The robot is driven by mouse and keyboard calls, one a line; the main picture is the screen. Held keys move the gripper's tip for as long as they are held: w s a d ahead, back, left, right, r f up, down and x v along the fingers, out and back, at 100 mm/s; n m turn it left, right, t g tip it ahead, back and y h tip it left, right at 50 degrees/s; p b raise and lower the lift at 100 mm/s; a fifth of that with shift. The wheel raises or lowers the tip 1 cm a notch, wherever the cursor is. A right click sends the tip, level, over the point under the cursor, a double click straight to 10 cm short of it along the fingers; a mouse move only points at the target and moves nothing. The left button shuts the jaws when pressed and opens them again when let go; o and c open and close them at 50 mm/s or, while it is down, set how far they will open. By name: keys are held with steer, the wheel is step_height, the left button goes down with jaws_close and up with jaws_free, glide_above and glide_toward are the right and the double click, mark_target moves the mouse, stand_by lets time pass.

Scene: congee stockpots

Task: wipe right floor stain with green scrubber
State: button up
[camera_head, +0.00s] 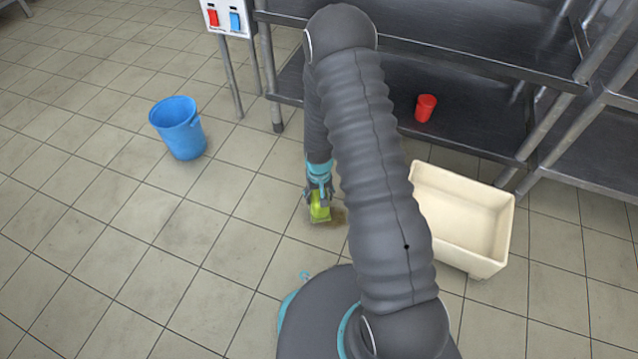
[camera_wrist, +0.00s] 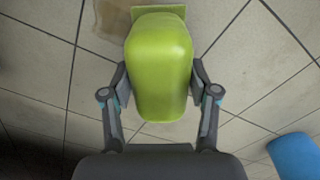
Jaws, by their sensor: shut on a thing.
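My gripper (camera_head: 319,190) is shut on the green scrubber (camera_head: 320,208) and points down at the tiled floor. In the wrist view the scrubber (camera_wrist: 158,65) sits between the two fingers (camera_wrist: 160,98), with a flat green pad edge showing at its far end. A brown floor stain (camera_head: 338,215) lies right beside the scrubber in the head view, partly hidden by the scrubber and my arm. The stain (camera_wrist: 108,20) also shows at the upper left of the wrist view, beside the pad. The scrubber is at or very near the floor; exact contact cannot be told.
A blue bucket (camera_head: 178,128) stands on the floor to the left. A cream tub (camera_head: 462,218) stands right of my arm. A metal shelf (camera_head: 450,60) with a red cup (camera_head: 425,107) is behind. A switch box (camera_head: 226,18) is at the top.

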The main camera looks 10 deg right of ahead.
steer(key=shift+r+p, duration=1.25)
steer(key=shift+r, duration=1.3)
steer(key=shift+w+f, duration=0.1)
